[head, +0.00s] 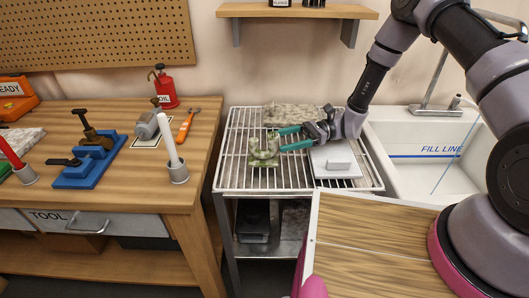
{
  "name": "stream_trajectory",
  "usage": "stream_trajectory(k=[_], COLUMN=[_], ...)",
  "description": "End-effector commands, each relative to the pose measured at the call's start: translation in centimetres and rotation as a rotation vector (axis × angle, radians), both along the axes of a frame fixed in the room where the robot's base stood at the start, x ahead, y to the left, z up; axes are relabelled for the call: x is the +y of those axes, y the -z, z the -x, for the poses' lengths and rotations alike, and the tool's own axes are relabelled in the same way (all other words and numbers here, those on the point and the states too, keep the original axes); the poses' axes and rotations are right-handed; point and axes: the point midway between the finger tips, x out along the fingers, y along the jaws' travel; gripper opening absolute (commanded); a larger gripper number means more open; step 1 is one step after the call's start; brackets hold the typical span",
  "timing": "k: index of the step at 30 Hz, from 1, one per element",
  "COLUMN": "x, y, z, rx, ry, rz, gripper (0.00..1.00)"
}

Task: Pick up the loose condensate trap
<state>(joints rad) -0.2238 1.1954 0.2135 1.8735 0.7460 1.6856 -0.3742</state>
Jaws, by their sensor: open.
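A mottled pale-green piece with upright parts, apparently the loose condensate trap (264,158), stands on the white wire rack (240,182) in the middle of the head view. My gripper (280,140) comes in from the right with its two teal fingers apart, pointing left. The fingertips are at the trap's right side. I cannot tell whether they touch it or reach around part of it. Nothing is seen held.
A grey-white box (335,161) lies on the rack right of the trap, and a mottled slab (288,113) lies behind. The sink (430,150) is at right. The wooden workbench (120,188) at left holds a blue fixture (90,163) and a red oil can (166,92).

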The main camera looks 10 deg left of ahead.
Motion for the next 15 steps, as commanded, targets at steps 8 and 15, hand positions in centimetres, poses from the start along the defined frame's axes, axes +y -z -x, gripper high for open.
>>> stream_trajectory(k=[8, 15], x=[3.2, 3.5], y=[0.0, 0.0], z=[1.9, 2.0], rx=[-0.001, -0.001], ry=[-0.003, -0.001], rz=[-0.001, -0.001], gripper=[0.77, 0.77])
